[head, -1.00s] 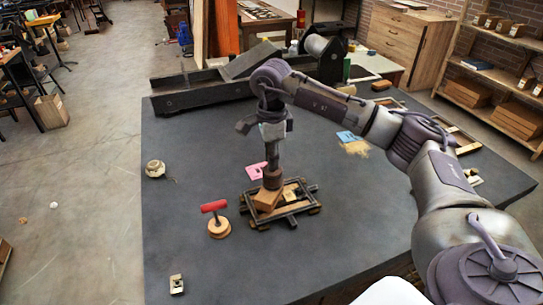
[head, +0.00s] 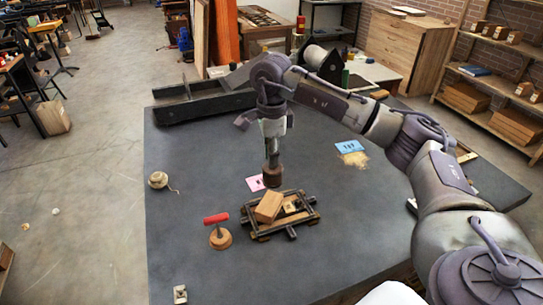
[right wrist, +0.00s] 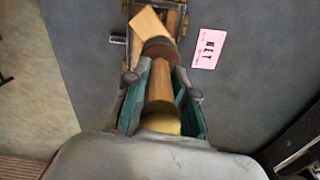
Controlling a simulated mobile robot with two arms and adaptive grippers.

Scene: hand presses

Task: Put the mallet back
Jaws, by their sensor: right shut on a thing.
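My right gripper (head: 274,128) is shut on the mallet (head: 272,177), which hangs upright with its dark brown head down. In the right wrist view, the mallet's wooden handle (right wrist: 160,85) lies between the teal fingers, with the head beyond them. The mallet is just behind the dark frame (head: 258,231), beside the pink card (head: 255,184) with printing on it. I cannot tell how far its head is above the table. My left gripper is not in view.
A wooden block (head: 268,206) rests tilted on the dark frame. A red-handled tool with a round wooden base (head: 220,238) stands left of it. A blue card (head: 349,146) lies at right. The table's left middle is mostly clear.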

